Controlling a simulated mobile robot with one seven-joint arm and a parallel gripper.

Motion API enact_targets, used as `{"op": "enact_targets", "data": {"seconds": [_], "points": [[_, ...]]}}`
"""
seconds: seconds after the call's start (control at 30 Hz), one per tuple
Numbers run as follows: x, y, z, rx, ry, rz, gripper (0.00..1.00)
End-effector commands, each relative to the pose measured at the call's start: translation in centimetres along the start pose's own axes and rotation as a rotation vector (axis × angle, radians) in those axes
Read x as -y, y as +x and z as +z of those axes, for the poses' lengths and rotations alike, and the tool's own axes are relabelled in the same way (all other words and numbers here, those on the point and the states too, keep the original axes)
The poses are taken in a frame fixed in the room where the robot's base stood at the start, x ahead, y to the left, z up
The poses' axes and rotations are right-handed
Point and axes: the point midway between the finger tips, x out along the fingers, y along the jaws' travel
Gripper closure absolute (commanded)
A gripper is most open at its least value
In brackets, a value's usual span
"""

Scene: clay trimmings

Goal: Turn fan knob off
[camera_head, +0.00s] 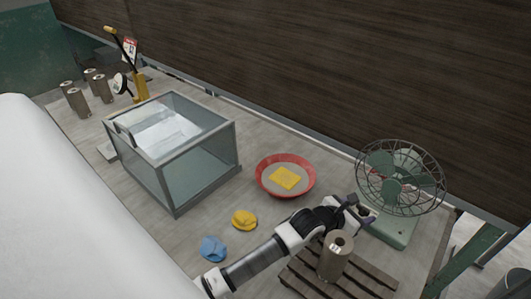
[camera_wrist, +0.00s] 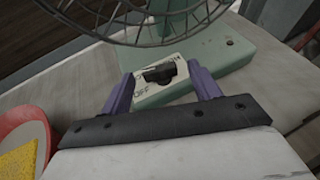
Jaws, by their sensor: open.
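The green desk fan (camera_head: 399,181) with a round wire cage stands at the right end of the table. Its black knob (camera_wrist: 160,74) sits on a pale plate on the green base (camera_wrist: 200,62) in the wrist view. Lettering shows on the plate, with "OFF" partly readable at its lower left. My gripper (camera_head: 362,207) is beside the fan base in the head view. In the wrist view my gripper (camera_wrist: 162,90) is open, with one purple finger on each side of the knob. The fingers appear apart from the knob. The knob is hidden in the head view.
A red bowl (camera_head: 262,180) with a yellow sponge (camera_head: 285,178) lies left of the fan. A glass tank (camera_head: 195,178), yellow and blue lumps (camera_head: 213,248), and a labelled cylinder (camera_head: 335,258) on a slatted pallet (camera_head: 372,280) are nearby. The fan cage overhangs the knob.

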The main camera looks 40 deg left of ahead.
Motion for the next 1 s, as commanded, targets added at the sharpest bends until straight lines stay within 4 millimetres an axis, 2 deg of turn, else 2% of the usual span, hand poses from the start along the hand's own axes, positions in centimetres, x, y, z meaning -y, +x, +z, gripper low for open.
{"op": "enact_targets", "data": {"seconds": [1.0], "points": [[-1.14, 0.34, 0.08, -0.002, 0.148, -0.362, 0.38]]}}
